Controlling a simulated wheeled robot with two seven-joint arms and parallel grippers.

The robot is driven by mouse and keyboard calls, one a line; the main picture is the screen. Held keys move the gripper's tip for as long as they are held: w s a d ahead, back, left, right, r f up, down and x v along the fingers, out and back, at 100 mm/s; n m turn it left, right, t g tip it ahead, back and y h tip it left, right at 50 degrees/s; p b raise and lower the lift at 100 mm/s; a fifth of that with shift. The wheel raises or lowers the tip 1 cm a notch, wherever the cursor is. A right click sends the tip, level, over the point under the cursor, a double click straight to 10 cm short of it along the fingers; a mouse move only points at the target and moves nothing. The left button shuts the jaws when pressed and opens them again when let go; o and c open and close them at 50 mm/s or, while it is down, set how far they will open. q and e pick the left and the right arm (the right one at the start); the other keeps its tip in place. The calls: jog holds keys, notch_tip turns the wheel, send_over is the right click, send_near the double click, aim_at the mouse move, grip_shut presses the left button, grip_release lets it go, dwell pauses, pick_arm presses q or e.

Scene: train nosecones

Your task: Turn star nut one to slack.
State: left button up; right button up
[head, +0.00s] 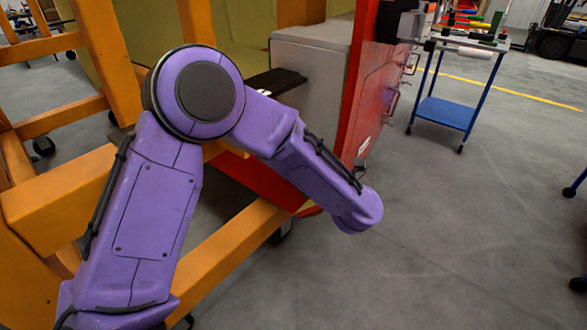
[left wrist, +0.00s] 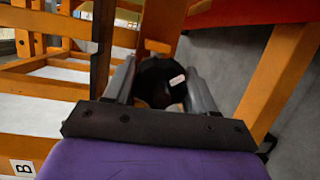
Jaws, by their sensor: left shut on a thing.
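In the left wrist view my left gripper (left wrist: 160,72) has its two grey fingers on either side of a dark, rounded knob, which I take to be the star nut (left wrist: 152,82). The gripper is shut on it. A small pale mark shows on the nut's right side. The nut's lobes are too dark to make out, and I cannot read a number on it. In the head view my purple left arm reaches up and bends down to the right; its gripper and the nut are hidden there. My right gripper is in neither view.
Orange frame beams (head: 230,255) stand around and below my left arm. A red panel (head: 375,95) with handles and a grey box (head: 310,75) are behind it. A blue trolley (head: 445,112) with tools stands at the back right.

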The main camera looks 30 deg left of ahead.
pick_arm(q)
jog(key=n+b, duration=0.2)
jog(key=b, duration=0.1)
jog(key=n+y+b, duration=0.1)
jog(key=n+b, duration=0.1)
jog(key=n, duration=0.1)
jog(key=n+y+b, duration=0.1)
jog(key=n+b, duration=0.2)
jog(key=shift+s+d+f+b, duration=0.1)
jog(key=shift+d+f+b, duration=0.05)
jog(key=shift+f+b, duration=0.25)
jog(key=shift+r+n+g+y+b, duration=0.2)
jog(key=shift+n+g+y+b, duration=0.25)
jog(key=shift+n+b, duration=0.8)
jog(key=o, duration=1)
jog(key=shift+r, duration=0.1)
jog(key=shift+n, duration=0.25)
jog(key=v, duration=1)
jog(key=shift+d+p, duration=0.3)
